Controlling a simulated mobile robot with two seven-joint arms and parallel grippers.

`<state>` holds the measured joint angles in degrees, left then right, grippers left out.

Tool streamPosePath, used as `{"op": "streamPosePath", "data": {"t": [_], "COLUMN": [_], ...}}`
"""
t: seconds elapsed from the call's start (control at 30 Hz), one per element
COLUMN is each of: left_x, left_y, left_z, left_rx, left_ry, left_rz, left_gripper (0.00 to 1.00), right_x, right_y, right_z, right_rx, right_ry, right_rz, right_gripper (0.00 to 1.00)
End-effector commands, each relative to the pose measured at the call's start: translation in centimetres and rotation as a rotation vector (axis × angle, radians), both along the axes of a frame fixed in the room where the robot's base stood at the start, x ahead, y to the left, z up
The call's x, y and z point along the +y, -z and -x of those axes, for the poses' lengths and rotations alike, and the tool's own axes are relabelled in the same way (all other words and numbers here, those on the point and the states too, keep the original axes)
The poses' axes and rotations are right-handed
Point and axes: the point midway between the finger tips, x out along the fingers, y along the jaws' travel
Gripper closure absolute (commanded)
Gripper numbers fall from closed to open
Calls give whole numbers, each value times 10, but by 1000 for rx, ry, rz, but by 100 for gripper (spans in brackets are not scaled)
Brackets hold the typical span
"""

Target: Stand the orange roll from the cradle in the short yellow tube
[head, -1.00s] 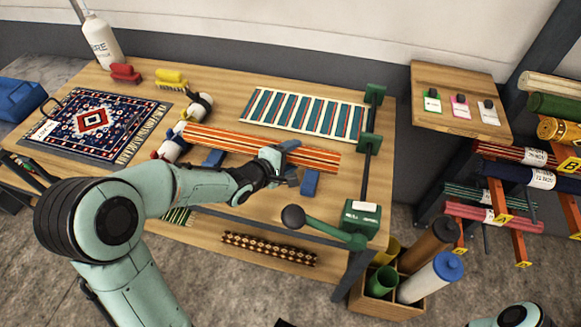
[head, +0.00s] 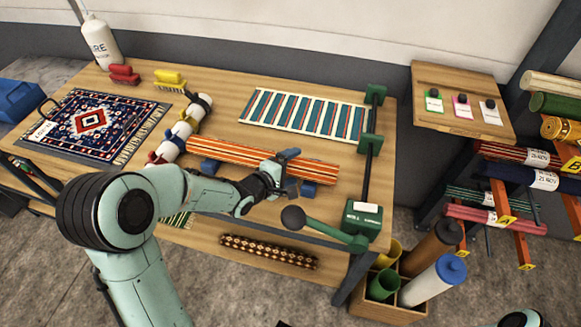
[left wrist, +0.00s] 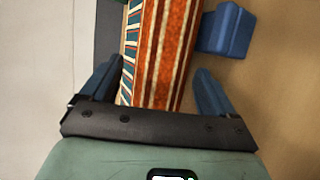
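The orange striped roll (head: 233,159) lies level over the bench at its blue cradle blocks (head: 209,166); I cannot tell whether it rests on them. My left gripper (head: 288,170) is across the roll towards its right end. In the left wrist view its blue fingers (left wrist: 157,85) lie close against both sides of the roll (left wrist: 165,55), and a cradle block (left wrist: 227,30) shows at the right. The short yellow tube (head: 387,250) stands in the wooden crate at the lower right, mouth up. My right gripper is not in view.
The wooden crate (head: 384,309) also holds a green tube (head: 384,286), a brown roll (head: 432,248) and a white blue-capped tube (head: 430,282). A green press with a lever (head: 325,228) stands at the bench's right edge. A striped rug (head: 305,113) lies behind the roll.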

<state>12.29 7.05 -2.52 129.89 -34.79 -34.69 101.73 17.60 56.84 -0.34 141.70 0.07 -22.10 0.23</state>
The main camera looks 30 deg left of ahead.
Motion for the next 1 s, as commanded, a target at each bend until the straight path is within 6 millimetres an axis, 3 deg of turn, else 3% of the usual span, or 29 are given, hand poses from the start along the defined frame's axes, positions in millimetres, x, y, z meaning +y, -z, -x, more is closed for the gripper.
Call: {"op": "streamPosePath", "data": {"t": [0.27,0.4,0.8,1.0], "left_x": [0,0,16,20], "left_y": [-2,-15,-47,-55], "left_z": [0,-1,79,102], "left_rx": [-1,-3,-3,-2], "left_ry": [0,0,-3,0], "left_rz": [0,-1,-2,-1], "left_gripper": [12,12,12,12], "right_x": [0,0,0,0], "right_y": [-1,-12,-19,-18], "right_z": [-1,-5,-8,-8], "right_rx": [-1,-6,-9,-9], "right_ry": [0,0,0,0], "right_rz": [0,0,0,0], "right_gripper": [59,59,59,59]}}
